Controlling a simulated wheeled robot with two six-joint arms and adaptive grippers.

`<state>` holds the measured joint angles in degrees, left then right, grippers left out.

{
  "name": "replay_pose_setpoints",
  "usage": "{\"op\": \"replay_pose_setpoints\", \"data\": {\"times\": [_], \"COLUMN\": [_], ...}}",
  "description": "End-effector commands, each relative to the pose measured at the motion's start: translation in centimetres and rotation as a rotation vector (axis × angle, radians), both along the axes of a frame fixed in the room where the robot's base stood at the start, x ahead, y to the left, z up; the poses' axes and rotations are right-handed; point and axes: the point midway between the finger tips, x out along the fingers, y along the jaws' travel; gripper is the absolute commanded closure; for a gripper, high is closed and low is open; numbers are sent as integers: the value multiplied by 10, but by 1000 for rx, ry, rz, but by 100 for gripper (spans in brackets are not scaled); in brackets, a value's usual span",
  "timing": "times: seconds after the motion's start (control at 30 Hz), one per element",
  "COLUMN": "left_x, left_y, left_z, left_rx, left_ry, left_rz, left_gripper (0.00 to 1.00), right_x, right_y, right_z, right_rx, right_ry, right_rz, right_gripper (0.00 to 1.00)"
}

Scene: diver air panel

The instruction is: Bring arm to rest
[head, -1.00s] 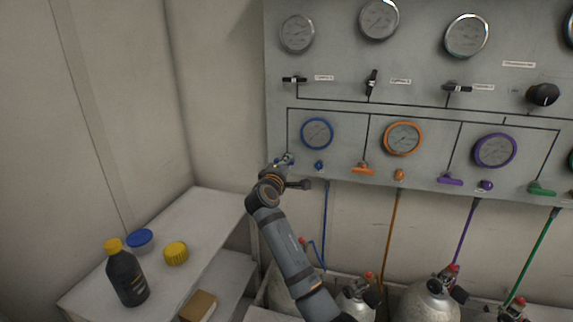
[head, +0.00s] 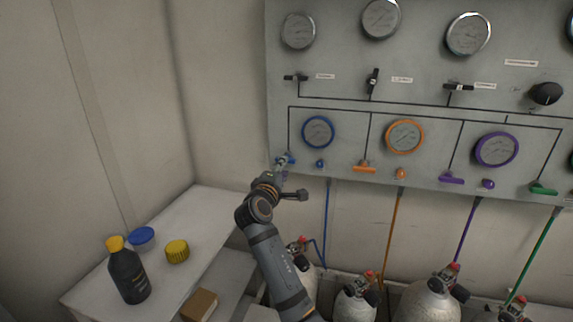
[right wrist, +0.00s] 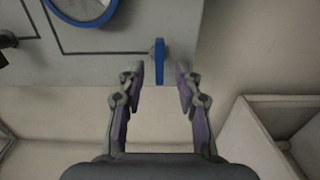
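My right gripper (head: 283,167) is at the lower left of the grey panel (head: 430,105), by the blue lever handle (head: 291,158). In the right wrist view my right gripper (right wrist: 158,72) is open and empty. Its two fingers stand apart, and the blue lever (right wrist: 159,61) shows just beyond and between the fingertips, apart from both. In the head view the gripper partly hides the lever. The blue-rimmed gauge (head: 318,132) is up and right of the gripper. My left gripper is not in view.
A white shelf (head: 197,212) at lower left holds a dark bottle (head: 128,278), a blue lid (head: 142,239) and a yellow cap (head: 177,251). Gas cylinders (head: 428,303) stand below the panel, with coloured hoses above. Clear wall lies left of the panel.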

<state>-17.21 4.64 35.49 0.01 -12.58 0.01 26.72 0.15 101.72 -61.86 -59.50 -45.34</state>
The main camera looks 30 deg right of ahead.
Motion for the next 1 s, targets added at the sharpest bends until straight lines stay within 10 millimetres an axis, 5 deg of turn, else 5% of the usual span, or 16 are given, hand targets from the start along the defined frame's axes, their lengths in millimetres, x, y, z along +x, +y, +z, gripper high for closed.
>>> {"op": "replay_pose_setpoints", "data": {"times": [0.7, 0.77, 0.83, 1.0], "left_x": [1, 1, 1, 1], "left_y": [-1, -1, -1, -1], "left_z": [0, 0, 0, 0], "left_rx": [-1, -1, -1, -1], "left_ry": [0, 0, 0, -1], "left_rz": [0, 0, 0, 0], "left_gripper": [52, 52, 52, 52], "right_x": [-13, -19, -33, -105], "right_y": [13, 12, 13, 31], "right_z": [-6, -22, -59, -182], "right_rx": [15, 61, 169, 604], "right_ry": [2, 4, 11, 55], "right_rz": [2, 8, 19, 18], "right_gripper": [66, 66, 66, 66]}}
